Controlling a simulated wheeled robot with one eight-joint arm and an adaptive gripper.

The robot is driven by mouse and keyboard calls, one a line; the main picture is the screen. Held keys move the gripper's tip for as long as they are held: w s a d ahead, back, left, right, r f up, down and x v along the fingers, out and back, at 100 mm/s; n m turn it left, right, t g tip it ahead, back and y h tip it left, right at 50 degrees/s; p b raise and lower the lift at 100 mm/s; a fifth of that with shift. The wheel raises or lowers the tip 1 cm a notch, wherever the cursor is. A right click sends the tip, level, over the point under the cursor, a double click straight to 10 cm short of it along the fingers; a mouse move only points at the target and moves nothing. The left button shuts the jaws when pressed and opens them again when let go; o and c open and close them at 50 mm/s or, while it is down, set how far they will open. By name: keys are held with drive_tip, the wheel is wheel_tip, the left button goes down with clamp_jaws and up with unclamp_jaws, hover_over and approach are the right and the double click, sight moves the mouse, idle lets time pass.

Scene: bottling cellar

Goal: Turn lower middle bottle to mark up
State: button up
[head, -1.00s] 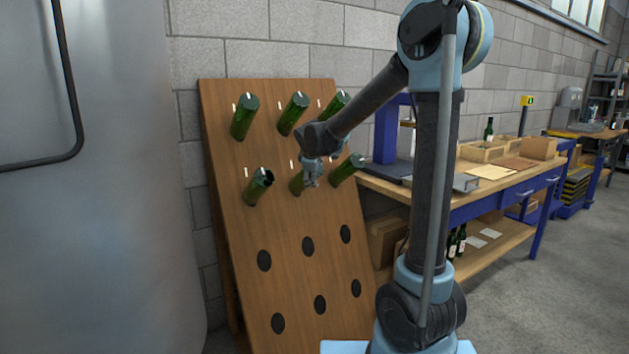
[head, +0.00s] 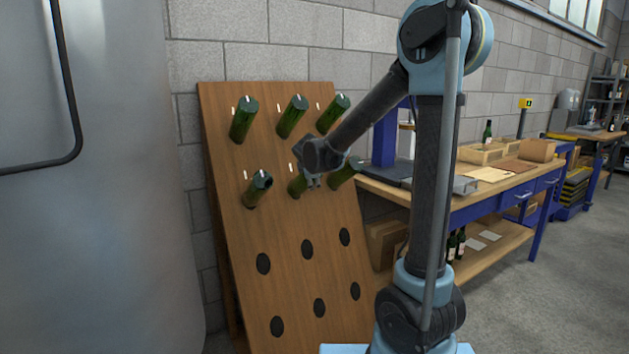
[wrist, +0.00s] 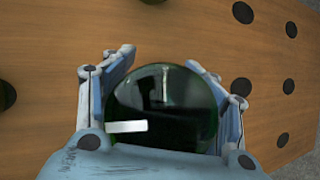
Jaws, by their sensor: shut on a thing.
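The lower middle bottle (head: 294,184) is green and sits neck-in in the tilted wooden rack (head: 290,225), in the lower row of bottles. My gripper (head: 312,183) is in front of it and partly hides it in the head view. In the wrist view the round dark base of the bottle (wrist: 170,95) lies between the two fingers of my gripper (wrist: 163,95), which are shut on it. A white mark (wrist: 126,127) shows on the lower left part of the base. The tips are partly hidden behind the bottle.
Lower left bottle (head: 257,188) and lower right bottle (head: 344,174) stand close on either side. Three bottles, including the upper middle one (head: 292,116), fill the row above. Several empty holes lie below. A workbench (head: 490,205) stands at the right.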

drive_tip(key=shift+w, duration=0.1)
drive_tip(key=o, duration=1.1)
drive_tip(key=shift+s+r, duration=0.3)
drive_tip(key=shift+s, duration=0.2)
drive_tip(key=v, duration=1)
drive_tip(key=shift+s+r, duration=0.25)
drive_tip(key=shift+s, duration=0.05)
